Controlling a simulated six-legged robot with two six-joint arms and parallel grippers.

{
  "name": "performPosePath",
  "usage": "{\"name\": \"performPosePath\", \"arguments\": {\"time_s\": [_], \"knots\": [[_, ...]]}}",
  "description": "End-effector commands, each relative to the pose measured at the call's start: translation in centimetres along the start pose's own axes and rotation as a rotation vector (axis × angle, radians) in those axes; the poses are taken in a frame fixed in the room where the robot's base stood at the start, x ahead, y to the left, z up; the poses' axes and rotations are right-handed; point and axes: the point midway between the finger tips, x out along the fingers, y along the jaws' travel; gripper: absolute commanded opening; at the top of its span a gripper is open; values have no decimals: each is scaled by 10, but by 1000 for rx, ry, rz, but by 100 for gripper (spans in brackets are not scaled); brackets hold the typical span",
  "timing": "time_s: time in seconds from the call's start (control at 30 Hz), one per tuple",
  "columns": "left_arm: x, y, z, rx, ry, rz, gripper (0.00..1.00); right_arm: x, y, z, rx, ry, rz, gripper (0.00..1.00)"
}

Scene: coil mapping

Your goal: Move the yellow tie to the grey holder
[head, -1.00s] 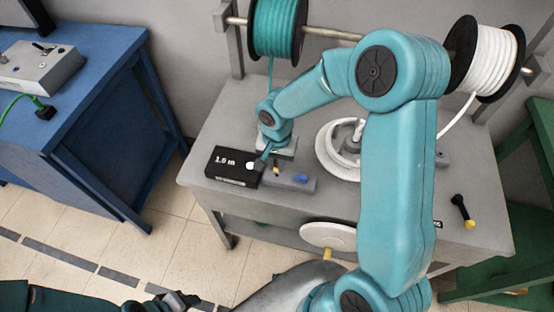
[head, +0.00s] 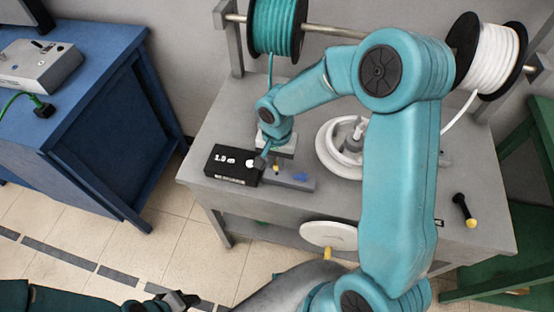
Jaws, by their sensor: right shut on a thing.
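The yellow tie (head: 276,170) is a small yellow spot just below my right gripper (head: 275,158), at the left end of the grey holder (head: 306,185). My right gripper is shut on the tie; its fingers are small and partly hidden by the wrist. I cannot tell whether the tie touches the holder. A blue tie (head: 300,177) lies on the holder's right part. My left gripper (head: 178,298) is low at the left, away from the table, and too small and dark to read.
A white coil former (head: 330,150) stands behind right. A teal spool (head: 275,28) and white spool (head: 490,55) hang behind. A black-and-yellow tool (head: 463,209) lies right.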

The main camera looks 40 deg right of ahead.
Motion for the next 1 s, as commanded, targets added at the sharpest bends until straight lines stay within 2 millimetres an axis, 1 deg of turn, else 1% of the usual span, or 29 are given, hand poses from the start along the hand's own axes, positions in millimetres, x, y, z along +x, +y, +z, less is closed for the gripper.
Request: {"name": "performPosePath", "arguments": {"time_s": [0.1,0.57,0.83,1.0], "knots": [[4,-2,0,0,0,0,43,1,-1,-1,0,1,-1,0],[4,-2,0,0,0,0,43,0,-1,-1,0,0,0,0],[10,-4,0,0,0,0,43,2,0,0,0,0,0,0],[10,-4,0,0,0,0,43,0,0,0,0,0,0,0]]}}
